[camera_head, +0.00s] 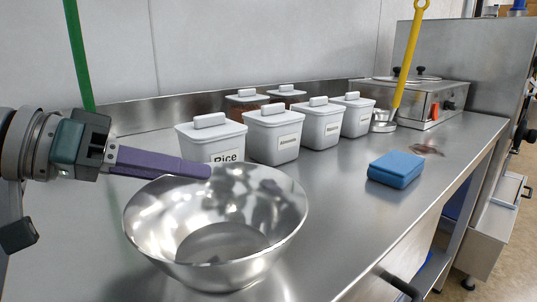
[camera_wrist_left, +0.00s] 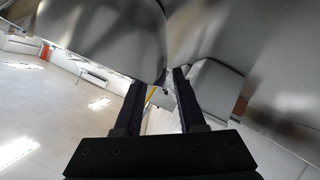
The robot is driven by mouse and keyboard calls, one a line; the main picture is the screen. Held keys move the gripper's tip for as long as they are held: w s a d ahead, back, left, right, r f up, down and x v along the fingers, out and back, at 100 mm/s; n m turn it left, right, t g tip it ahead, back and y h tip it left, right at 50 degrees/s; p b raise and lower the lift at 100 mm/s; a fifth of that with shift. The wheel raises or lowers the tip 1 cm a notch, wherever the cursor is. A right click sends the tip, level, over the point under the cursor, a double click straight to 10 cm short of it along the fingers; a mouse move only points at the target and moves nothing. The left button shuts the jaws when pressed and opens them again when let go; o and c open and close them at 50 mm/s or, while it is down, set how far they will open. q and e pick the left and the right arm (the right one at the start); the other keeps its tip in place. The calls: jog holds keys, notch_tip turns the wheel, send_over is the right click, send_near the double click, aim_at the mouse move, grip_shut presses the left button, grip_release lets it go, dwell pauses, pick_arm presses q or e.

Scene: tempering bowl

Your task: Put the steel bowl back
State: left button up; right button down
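The steel bowl (camera_head: 225,240) is wide and shiny, appears empty, and stands upright at the front of the steel counter (camera_head: 335,215). My left gripper (camera_head: 208,172) comes in from the left with its purple fingers over the bowl's back-left rim. In the head view the fingers overlap, so the gap is hidden. In the left wrist view the fingers of this gripper (camera_wrist_left: 158,78) stand apart with background showing between them. Large grey curved surfaces fill the top of that view; I cannot tell whether the fingers touch the rim. My right gripper is not in view.
White lidded bins, one labelled Rice (camera_head: 205,145), stand in a row behind the bowl. A blue block (camera_head: 396,168) lies to the right. A yellow-handled ladle (camera_head: 408,60) and a steel appliance (camera_head: 425,98) stand at the back right. The counter between bowl and blue block is clear.

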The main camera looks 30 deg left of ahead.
pick_arm(q)
jog(key=p+v, duration=0.1)
jog(key=v, duration=1)
jog(key=shift+s+a, duration=0.15)
jog(key=shift+s, duration=0.15)
